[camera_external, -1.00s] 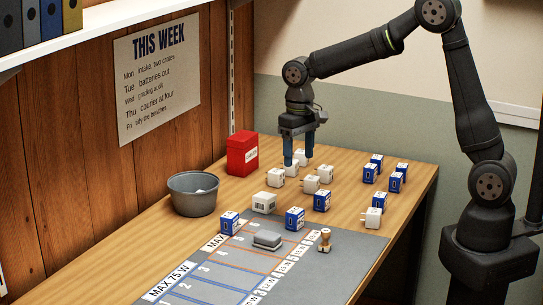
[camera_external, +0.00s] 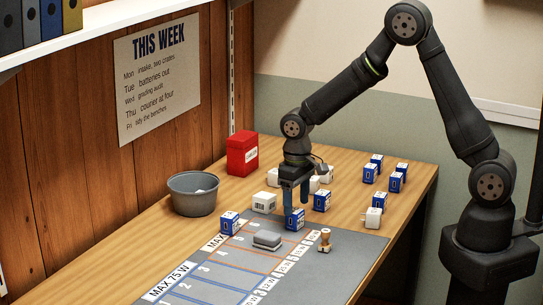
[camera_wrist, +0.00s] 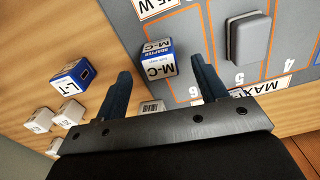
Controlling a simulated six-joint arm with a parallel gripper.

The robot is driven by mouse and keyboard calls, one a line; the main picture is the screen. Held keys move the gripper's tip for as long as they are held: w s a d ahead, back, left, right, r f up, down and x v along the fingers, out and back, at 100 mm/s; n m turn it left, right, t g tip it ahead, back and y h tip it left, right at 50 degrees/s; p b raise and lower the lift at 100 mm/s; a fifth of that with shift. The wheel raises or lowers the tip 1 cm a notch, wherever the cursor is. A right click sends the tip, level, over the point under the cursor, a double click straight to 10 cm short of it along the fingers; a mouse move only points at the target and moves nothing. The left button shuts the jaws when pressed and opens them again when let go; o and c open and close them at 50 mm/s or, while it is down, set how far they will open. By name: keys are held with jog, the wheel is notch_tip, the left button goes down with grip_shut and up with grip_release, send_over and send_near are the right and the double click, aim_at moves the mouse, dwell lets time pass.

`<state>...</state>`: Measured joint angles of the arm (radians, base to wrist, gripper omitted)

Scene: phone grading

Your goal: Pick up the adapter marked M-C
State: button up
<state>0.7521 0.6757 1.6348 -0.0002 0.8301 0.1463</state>
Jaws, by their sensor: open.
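The adapter marked M-C (camera_wrist: 157,62) is a blue and white block on the mat's edge in the wrist view, its label facing up. It is the blue and white block (camera_external: 294,219) below my fingers in the external view. My gripper (camera_external: 295,204) is open and points down just above it. In the wrist view my gripper (camera_wrist: 162,72) has one finger on each side of the adapter, apart from it. I cannot tell how far down the fingertips reach.
An adapter marked L-T (camera_wrist: 70,78) and white blocks (camera_wrist: 40,119) lie nearby. A grey pad (camera_external: 267,240) and a wooden piece (camera_external: 325,241) are on the mat (camera_external: 345,262). A grey bin (camera_external: 193,203) and red box (camera_external: 242,164) stand left.

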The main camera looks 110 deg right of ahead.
aim_at(295, 211)
notch_tip(295, 211, down, 5)
jog(key=shift+d+r, duration=0.1)
jog(key=shift+d, duration=0.05)
jog(key=c, duration=1)
jog(key=shift+c, duration=0.3)
jog(key=shift+w+r, duration=0.1)
